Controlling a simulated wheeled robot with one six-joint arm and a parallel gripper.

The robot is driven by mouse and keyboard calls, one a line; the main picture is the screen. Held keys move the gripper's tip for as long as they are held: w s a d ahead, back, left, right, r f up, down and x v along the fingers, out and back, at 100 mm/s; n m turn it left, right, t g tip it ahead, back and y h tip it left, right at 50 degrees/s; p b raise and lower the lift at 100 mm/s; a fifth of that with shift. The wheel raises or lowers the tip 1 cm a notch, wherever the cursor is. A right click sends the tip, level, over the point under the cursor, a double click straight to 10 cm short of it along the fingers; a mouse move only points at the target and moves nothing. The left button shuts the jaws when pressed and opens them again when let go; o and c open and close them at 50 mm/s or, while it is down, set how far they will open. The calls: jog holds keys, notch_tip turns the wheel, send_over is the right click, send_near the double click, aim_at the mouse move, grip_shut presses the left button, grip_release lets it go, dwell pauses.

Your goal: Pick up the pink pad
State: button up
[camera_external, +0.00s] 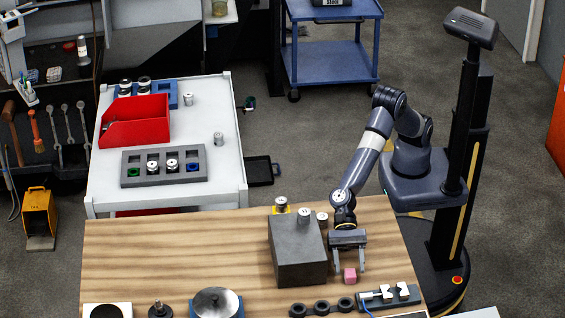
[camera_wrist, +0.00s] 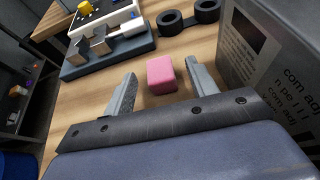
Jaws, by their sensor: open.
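The pink pad (camera_external: 350,275) is a small pink block on the wooden table (camera_external: 180,245), just right of a large grey block. My gripper (camera_external: 349,270) is open above the table, its two fingers pointing down at either side of the pad in the outside view. In the wrist view the pink pad (camera_wrist: 161,75) lies between and slightly beyond the two fingertips of my gripper (camera_wrist: 160,80). Gaps show between the pad and both fingers there. I cannot tell the exact height of the fingertips over the table.
The grey block (camera_external: 300,262) with a metal cylinder (camera_external: 304,217) on top stands close left of my gripper. A holder with white pieces (camera_external: 390,297) lies to the front right. Black rings (camera_external: 321,307) lie in front. A white cart (camera_external: 225,160) stands behind the table.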

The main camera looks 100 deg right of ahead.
aim_at(353, 280)
jog(key=shift+x, duration=1.45)
jog(key=c, duration=1)
